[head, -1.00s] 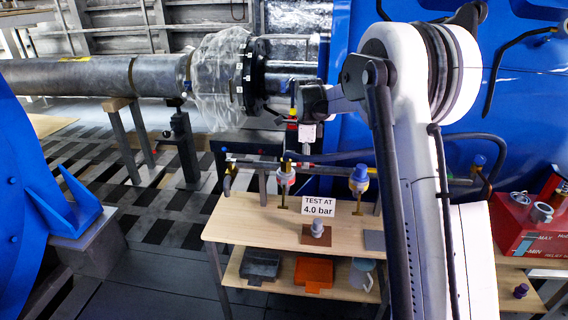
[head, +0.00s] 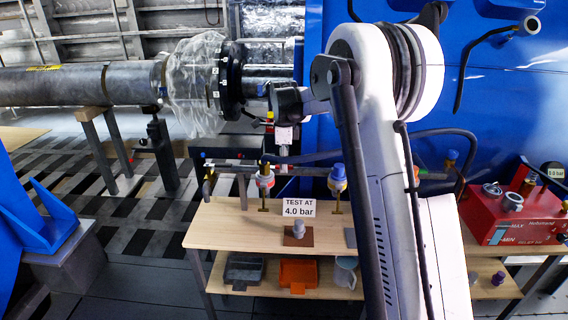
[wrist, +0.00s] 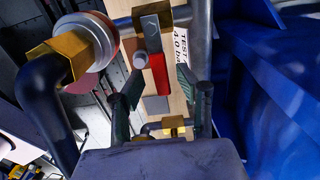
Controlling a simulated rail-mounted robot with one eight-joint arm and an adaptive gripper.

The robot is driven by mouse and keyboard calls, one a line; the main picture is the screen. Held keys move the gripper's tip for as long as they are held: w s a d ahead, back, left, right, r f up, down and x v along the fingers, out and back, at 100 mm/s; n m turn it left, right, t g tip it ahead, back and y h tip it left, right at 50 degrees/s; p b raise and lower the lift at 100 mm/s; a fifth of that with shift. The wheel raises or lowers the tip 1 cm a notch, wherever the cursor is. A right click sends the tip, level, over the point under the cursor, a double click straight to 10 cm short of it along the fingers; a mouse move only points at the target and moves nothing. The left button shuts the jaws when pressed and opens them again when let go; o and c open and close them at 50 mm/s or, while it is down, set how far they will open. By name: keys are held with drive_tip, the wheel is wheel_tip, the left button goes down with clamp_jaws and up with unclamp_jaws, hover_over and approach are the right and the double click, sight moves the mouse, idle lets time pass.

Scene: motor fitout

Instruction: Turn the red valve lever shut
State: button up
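The red valve lever (wrist: 159,73) shows in the wrist view, joined to a brass and grey valve body (wrist: 152,30) on a grey pipe. It lies ahead of my gripper (wrist: 161,108), between the lines of the two dark fingers and apart from them. The fingers are spread wide with nothing gripped. In the head view I cannot make out the lever or the fingertips.
A gauge with brass fittings and a black hose (wrist: 48,90) is close on the left in the wrist view. A bench (head: 225,225) carries a "TEST AT 4.0 bar" sign (head: 299,208). A red pump box (head: 490,215) stands at right.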

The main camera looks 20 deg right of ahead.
wheel_tip(320, 180, up, 12)
idle(0.6)
drive_tip(key=s+a+r+n+t, duration=0.1)
drive_tip(key=s+a+r+n, duration=0.2)
drive_tip(key=s, duration=0.4)
drive_tip(key=s+a+r+n+t, duration=0.1)
drive_tip(key=s+a+n, duration=0.1)
drive_tip(key=s+n, duration=0.4)
drive_tip(key=s+a+r+n+t, duration=0.2)
drive_tip(key=s+a+r+n, duration=0.1)
drive_tip(key=s, duration=0.5)
drive_tip(key=s+a+f+n+t, duration=0.1)
drive_tip(key=s+f+n, duration=0.4)
drive_tip(key=s, duration=0.5)
drive_tip(key=s+a+f+n+t, duration=0.2)
drive_tip(key=s+f+n, duration=0.3)
drive_tip(key=s, duration=0.4)
drive_tip(key=shift+s+a+n, duration=0.35)
drive_tip(key=shift+a+n, duration=0.1)
drive_tip(key=shift+n, duration=0.15)
